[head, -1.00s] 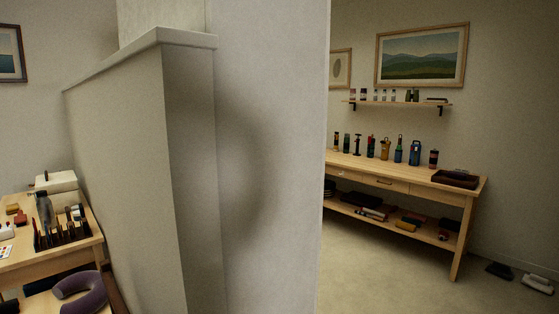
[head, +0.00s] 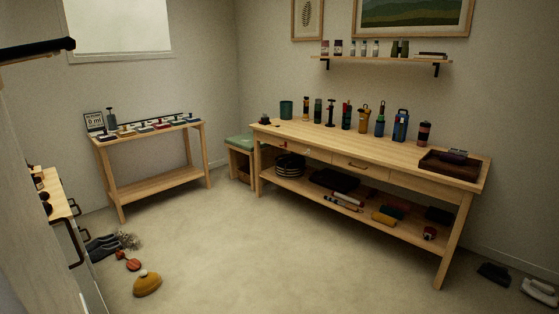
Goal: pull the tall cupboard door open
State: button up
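No tall cupboard door can be made out for certain. At the left edge a pale furniture front (head: 38,262) shows at a steep angle, and I cannot tell whether it is the tall cupboard. Dark bar handles (head: 70,243) stick out from it, beside a light wood surface (head: 60,192) with small dark items. A dark bar (head: 35,50) juts in above, at the upper left. My gripper is not in view.
A long wooden workbench (head: 400,155) with bottles and a dark tray (head: 455,166) stands along the right wall. A smaller table (head: 155,184) stands at the back left. The middle floor (head: 240,250) is clear.

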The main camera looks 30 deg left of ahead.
aim_at(37, 277)
jog(key=i, duration=1.8)
jog(key=u, duration=3.85)
jog(key=k, duration=0.5)
jog(key=u, duration=0.55)
jog(key=i, duration=0.3)
jog(key=z, duration=0.8)
jog(key=i, duration=0.7)
jog(key=z, duration=0.5)
